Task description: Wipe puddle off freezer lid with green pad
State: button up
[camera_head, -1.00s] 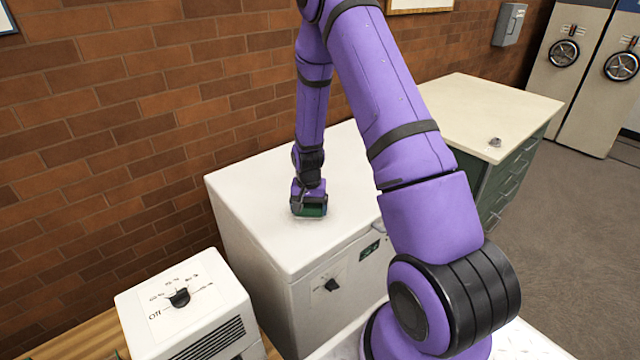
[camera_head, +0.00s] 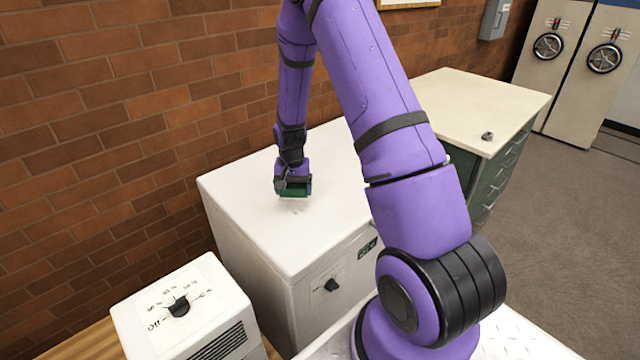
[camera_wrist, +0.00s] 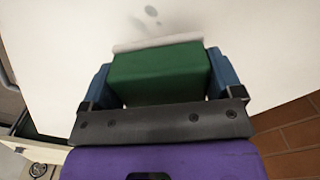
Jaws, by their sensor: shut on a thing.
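The white chest freezer's lid (camera_head: 240,225) fills the middle of the head view. My gripper (camera_head: 293,187) is over the lid's middle, shut on the green pad (camera_head: 296,193). The wrist view shows the green pad (camera_wrist: 158,73) between two blue fingers, with a whitish strip along its far edge. The pad is at or just above the lid; I cannot tell whether it touches. Small greyish wet spots (camera_wrist: 151,11) lie on the lid beyond the pad. A faint spot (camera_head: 295,211) shows in front of the pad in the head view.
A brick wall (camera_head: 120,130) runs behind the freezer. A white box with a dial (camera_head: 180,308) stands at front left.

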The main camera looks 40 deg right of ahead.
jog(key=shift+r, duration=1.85)
jog(key=shift+s, duration=0.1)
